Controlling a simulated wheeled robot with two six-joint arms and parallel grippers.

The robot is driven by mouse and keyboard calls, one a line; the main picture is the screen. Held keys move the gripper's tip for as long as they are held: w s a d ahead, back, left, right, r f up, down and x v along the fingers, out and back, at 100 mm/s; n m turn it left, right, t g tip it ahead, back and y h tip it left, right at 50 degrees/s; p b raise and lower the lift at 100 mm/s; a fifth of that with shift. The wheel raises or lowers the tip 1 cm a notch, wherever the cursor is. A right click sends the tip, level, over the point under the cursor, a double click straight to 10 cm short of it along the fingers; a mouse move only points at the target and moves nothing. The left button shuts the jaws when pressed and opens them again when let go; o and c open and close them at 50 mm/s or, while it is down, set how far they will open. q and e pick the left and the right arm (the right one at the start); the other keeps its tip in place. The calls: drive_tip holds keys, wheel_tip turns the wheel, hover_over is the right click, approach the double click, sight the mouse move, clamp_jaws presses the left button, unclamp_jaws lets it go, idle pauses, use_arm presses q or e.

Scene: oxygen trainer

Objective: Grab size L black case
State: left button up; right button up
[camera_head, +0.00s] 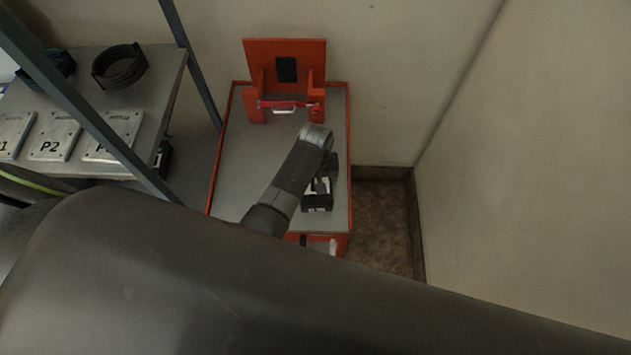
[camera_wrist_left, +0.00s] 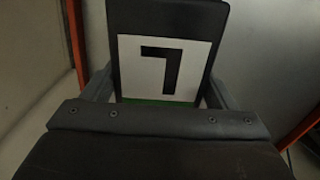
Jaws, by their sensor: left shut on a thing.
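The black case (camera_head: 317,207) stands on the grey top of the red-edged table, near its front right. Its white label with a black letter L, turned round in the picture, fills the middle of the left wrist view, where the black case (camera_wrist_left: 168,20) sits between the fingers. My left gripper (camera_head: 321,184) comes down over it from above and is shut on it, with one finger on each side (camera_wrist_left: 160,90). The case appears to rest on the table, but its underside is hidden. My right gripper is not in view.
A red upright stand (camera_head: 285,50) with a black plate is at the table's back. A shelf (camera_head: 165,75) at left holds a coiled black hose (camera_head: 120,67) and several labelled metal plates. A dark item (camera_head: 163,157) sits lower by the shelf post. Walls are behind and right.

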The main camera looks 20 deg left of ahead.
use_arm(q)
drive_tip(key=shift+c, duration=0.9)
drive_tip(key=shift+r, duration=0.1)
